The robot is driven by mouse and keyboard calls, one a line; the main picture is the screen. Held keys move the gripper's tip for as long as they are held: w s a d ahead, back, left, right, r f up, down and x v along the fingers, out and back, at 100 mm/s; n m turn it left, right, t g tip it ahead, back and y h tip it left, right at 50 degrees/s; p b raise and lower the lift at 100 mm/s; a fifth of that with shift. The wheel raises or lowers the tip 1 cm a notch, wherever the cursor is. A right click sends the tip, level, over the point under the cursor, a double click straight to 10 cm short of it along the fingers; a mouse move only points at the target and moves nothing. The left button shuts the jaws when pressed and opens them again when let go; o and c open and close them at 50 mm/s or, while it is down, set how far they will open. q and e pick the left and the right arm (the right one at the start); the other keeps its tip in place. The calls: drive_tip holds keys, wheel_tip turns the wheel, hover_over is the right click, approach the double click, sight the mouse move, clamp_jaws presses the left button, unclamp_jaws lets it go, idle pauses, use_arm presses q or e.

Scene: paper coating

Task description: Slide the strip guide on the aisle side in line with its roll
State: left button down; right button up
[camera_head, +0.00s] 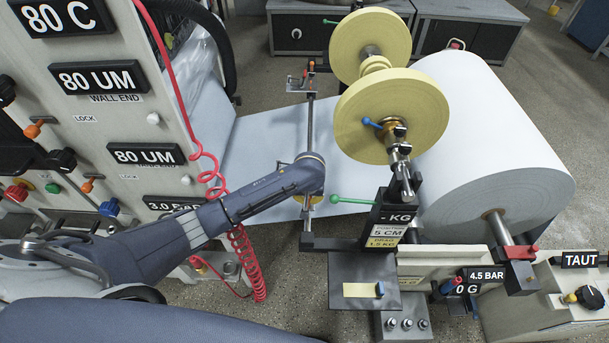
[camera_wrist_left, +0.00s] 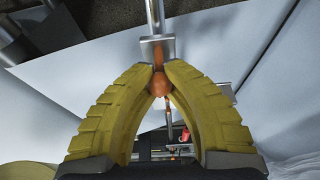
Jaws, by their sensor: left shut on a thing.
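My left gripper (camera_head: 308,198) is shut on an orange ball knob (camera_wrist_left: 160,84), between its yellow fingers in the wrist view. The knob sits below a metal plate on a steel rod (camera_wrist_left: 154,15); this appears to be the aisle-side strip guide, mostly hidden by my arm in the head view. The near yellow strip roll (camera_head: 392,118) is on a shaft to the right, farther back than the gripper. The other strip guide (camera_head: 298,84), with an orange knob, sits at the far end of the guide rod (camera_head: 309,125). My right gripper is not in view.
A far yellow roll (camera_head: 372,42) shares the shaft. A large white paper roll (camera_head: 490,150) lies right, its web (camera_head: 262,135) running under the rod. Red coiled hose (camera_head: 243,255) hangs by the control panel (camera_head: 100,105). A dark post labelled 5 CM (camera_head: 388,225) stands right of the gripper.

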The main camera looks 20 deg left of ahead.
use_arm(q)
drive_tip(key=shift+s+d, duration=0.2)
drive_tip(key=shift+s, duration=0.45)
drive_tip(key=shift+s+d, duration=0.15)
drive_tip(key=shift+s, duration=0.45)
drive_tip(key=c, duration=1.2)
unclamp_jaws()
drive_tip(key=shift+o, duration=0.2)
drive_tip(key=shift+r, duration=0.1)
